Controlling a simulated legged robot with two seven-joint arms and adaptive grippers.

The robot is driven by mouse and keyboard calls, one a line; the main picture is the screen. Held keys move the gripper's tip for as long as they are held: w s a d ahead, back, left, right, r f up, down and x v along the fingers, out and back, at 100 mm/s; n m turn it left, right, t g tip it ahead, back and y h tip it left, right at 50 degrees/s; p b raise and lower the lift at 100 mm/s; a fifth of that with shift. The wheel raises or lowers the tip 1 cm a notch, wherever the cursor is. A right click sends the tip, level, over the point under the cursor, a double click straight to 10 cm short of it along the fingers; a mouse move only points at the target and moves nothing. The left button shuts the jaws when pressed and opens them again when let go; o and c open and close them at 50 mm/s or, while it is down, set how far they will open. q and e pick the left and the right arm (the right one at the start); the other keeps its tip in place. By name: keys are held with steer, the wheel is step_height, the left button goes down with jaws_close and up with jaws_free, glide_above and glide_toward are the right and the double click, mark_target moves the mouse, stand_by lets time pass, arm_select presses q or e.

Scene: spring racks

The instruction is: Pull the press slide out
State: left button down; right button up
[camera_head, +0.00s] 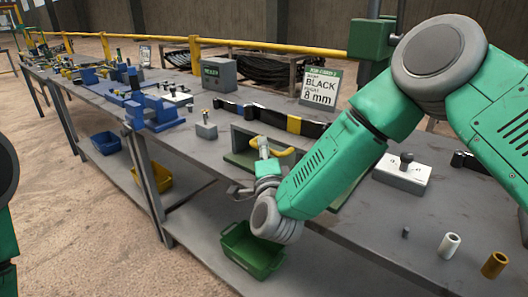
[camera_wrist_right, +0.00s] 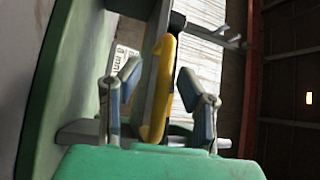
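The press slide's yellow handle (camera_head: 287,152) stands out from a low grey and green press frame (camera_head: 240,140) on the bench. My right gripper (camera_head: 266,160) is at this handle, and my right forearm hides much of the press. In the right wrist view the yellow handle (camera_wrist_right: 160,90) runs upright between the two fingers of my right gripper (camera_wrist_right: 160,92). The fingers are spread, with a visible gap on each side of the handle. The slide itself is mostly hidden. My left gripper is out of view; only part of my left arm shows at the left edge.
A green bin (camera_head: 232,262) sits below the bench's front edge. Blue vices (camera_head: 152,112) stand farther left on the bench. A sign reading BLACK 8 mm (camera_head: 320,86) stands behind. A white-topped block (camera_head: 402,172), a white cylinder (camera_head: 449,246) and a brown cylinder (camera_head: 494,265) are at right.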

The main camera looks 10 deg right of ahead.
steer(key=shift+a, duration=0.1)
steer(key=s+a+f, duration=0.1)
steer(key=s, duration=1)
steer(key=shift+s+a+f, duration=0.2)
steer(key=shift+s+f, duration=0.1)
steer(key=shift+s, duration=0.1)
